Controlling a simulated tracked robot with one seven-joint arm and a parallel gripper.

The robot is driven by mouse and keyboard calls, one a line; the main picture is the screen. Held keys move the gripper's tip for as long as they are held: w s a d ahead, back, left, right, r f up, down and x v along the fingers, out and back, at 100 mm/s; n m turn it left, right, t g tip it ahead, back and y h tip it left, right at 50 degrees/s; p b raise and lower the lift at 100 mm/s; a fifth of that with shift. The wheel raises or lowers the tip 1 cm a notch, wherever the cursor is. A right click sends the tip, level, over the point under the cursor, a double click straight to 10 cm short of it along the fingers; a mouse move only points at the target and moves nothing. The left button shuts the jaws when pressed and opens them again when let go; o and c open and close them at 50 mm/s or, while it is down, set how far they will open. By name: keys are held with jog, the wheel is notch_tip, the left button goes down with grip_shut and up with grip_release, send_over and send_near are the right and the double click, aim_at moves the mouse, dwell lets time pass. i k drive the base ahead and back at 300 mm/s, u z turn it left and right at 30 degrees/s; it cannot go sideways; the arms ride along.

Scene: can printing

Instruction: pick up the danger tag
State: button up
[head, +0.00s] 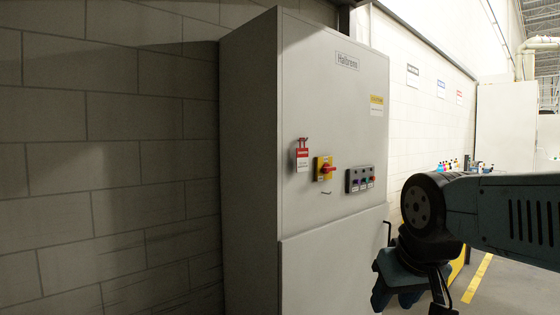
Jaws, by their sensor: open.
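The danger tag (302,159) is a small red and white tag. It hangs from a red hasp-like piece on the front of a tall grey cabinet (246,160), left of a yellow and red rotary switch (324,169). My gripper (396,296) is at the lower right, below my dark wrist, pointing down and partly cut off by the bottom edge. It is open and well apart from the tag, lower and to its right. Nothing shows between its fingers, though the dark shapes there are hard to make out.
A button box (360,179) with coloured buttons sits right of the switch. A block wall (110,150) stands on the left. Bottles (455,164) stand at the back right; a yellow line (476,279) marks the floor.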

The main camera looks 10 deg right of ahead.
aim_at(302, 153)
jog(key=u, duration=0.05)
jog(key=i, duration=1)
jog(key=z, duration=0.05)
